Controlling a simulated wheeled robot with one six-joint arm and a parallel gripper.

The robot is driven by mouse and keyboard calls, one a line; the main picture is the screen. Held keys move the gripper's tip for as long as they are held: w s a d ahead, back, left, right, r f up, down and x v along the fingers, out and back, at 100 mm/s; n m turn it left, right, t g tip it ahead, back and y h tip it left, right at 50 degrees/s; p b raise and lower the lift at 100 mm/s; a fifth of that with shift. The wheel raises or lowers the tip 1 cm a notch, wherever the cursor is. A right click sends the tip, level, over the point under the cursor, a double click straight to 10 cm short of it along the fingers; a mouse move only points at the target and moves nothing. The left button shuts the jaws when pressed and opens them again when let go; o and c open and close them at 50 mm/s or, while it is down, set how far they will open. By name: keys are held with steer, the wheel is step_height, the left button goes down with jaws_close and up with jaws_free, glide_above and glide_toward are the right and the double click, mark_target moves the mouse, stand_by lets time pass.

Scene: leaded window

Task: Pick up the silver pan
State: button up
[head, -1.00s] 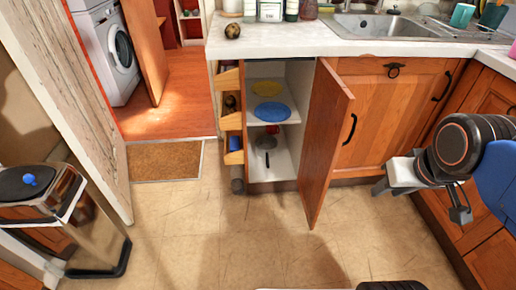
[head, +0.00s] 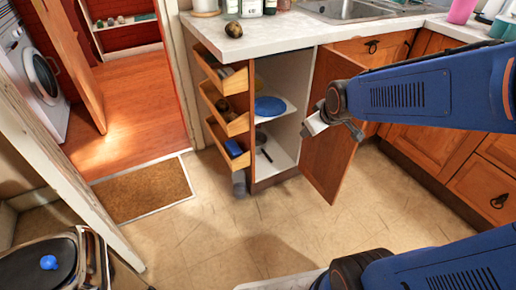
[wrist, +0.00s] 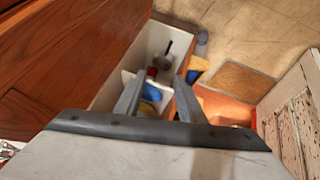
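The silver pan (head: 261,138) lies on the bottom of the open cabinet, partly hidden by the shelf above, with its dark handle pointing to the front. In the wrist view the pan (wrist: 162,62) shows beyond the fingertips, with its black handle pointing up in the picture. My gripper (wrist: 157,97) is open and empty, its two fingers spread apart. In the head view my gripper (head: 318,124) is in front of the open cabinet door, to the right of and above the pan, and apart from it.
The cabinet door (head: 330,160) stands open on the right of the opening. Pull-out drawers (head: 228,115) stick out on the left. A blue plate (head: 270,106) lies on the shelf above the pan. The floor (head: 230,225) in front is clear.

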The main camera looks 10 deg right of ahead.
steer(key=w+a+f+n+t, duration=0.2)
steer(key=w+f+n, duration=0.2)
steer(key=w+f, duration=0.65)
steer(key=w+a+f+n+t, duration=0.15)
steer(key=w+f+n, duration=0.25)
steer(key=w+f, duration=0.7)
steer(key=n+t+y, duration=0.2)
steer(key=n+t, duration=0.3)
steer(key=n, duration=0.4)
glide_toward(263, 150)
steer(key=shift+w+a+f, duration=0.3)
steer(key=shift+w+f, duration=0.2)
steer(key=shift+w, duration=0.3)
steer(key=shift+d+x, duration=0.2)
steer(key=shift+x, duration=1.15)
steer(key=shift+d+x, duration=0.15)
steer(key=shift+x, duration=1.15)
steer(key=shift+f, duration=0.15)
steer(key=shift+c, duration=0.2)
jaws_close()
